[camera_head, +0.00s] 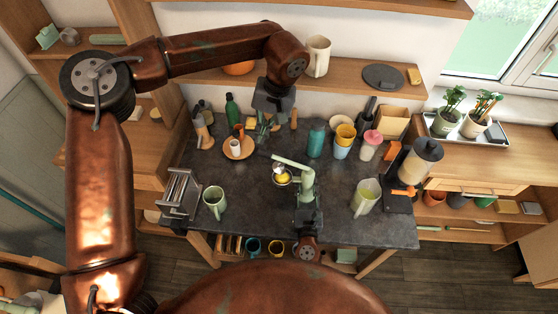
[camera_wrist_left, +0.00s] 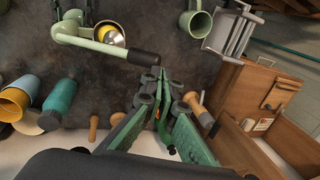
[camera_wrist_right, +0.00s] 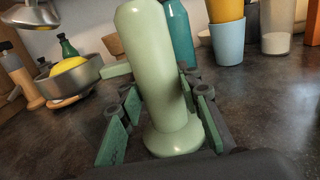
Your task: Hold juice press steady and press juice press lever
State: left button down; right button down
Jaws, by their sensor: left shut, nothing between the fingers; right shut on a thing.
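The light green juice press (camera_head: 306,186) stands upright near the table's front middle. Its lever (camera_head: 290,162) reaches out to the left; the lever's black handle (camera_wrist_left: 144,57) shows in the left wrist view. A yellow lemon half (camera_head: 283,178) sits in the press's metal bowl (camera_wrist_right: 68,80). My right gripper (camera_head: 305,203) is shut around the green column (camera_wrist_right: 155,65), with fingers on both sides. My left gripper (camera_head: 264,130) is shut and empty behind the press, over the table's back. Its fingertips (camera_wrist_left: 152,82) appear close to the handle in the left wrist view; the gap in depth is unclear.
A green mug (camera_head: 214,201) and a metal rack (camera_head: 178,194) stand left on the dark table. A pitcher (camera_head: 366,195) and a blender (camera_head: 412,165) stand right.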

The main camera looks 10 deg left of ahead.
aim_at(256, 151)
pick_arm(q)
jog(key=shift+x, duration=1.5)
jog(key=x, duration=1)
jog(key=shift+f, duration=0.2)
dwell(0.7)
jog(key=shift+v, duration=5.2)
jog(key=shift+a+f, duration=0.1)
